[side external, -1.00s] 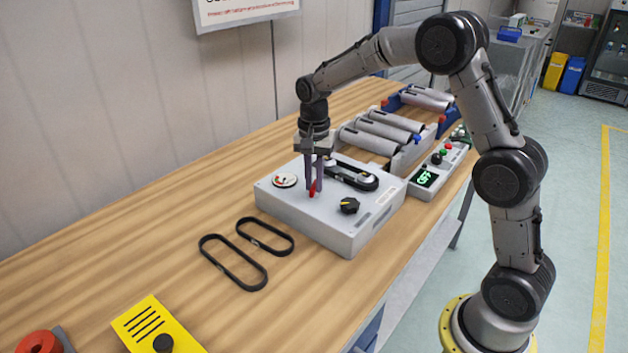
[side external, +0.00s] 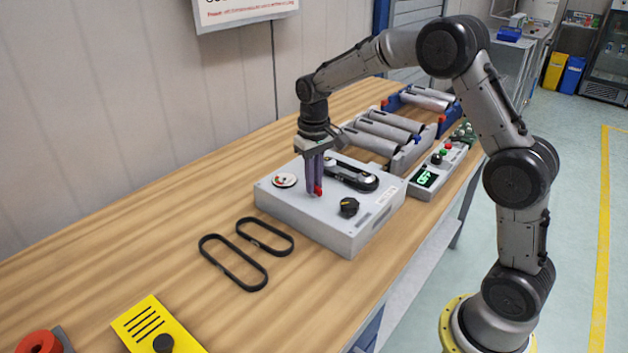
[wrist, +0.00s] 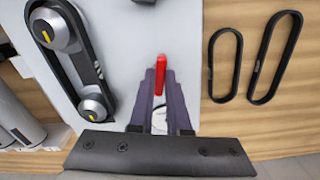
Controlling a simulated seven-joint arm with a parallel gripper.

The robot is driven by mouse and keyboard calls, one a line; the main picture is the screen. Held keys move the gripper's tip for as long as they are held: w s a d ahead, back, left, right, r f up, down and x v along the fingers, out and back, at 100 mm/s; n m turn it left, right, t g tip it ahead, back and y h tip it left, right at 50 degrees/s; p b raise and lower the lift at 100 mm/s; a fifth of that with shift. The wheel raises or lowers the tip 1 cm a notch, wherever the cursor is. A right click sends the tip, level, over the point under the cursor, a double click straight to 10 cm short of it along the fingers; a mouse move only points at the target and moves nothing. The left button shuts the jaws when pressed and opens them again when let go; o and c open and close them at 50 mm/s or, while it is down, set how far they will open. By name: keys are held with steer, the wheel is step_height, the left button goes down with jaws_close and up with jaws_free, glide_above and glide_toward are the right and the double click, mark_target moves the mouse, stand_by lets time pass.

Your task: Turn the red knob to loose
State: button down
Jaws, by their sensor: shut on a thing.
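The red knob (side external: 318,190) sits on top of the grey box (side external: 345,235), between the round dial (side external: 285,180) and the black knob with a yellow mark (side external: 349,207). My gripper (side external: 314,190) points down over the box, its purple fingers closed on the red knob. In the wrist view the red knob (wrist: 160,72) is a long red lever reaching out past the fingertips (wrist: 159,85). The dial is partly hidden behind the fingers there. I cannot read any loose or tight mark near the knob.
A black belt on two pulleys (side external: 351,176) is on the box beside my gripper. Two loose black belts (side external: 234,262) lie on the table in front. A yellow block (side external: 150,322) is at the near left.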

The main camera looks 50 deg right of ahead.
steer(key=shift+r+n, duration=0.1)
steer(key=shift+n, duration=1.1)
steer(key=c, duration=0.9)
jaws_free()
step_height(320, 180, up, 14)
steer(key=shift+f, duration=0.1)
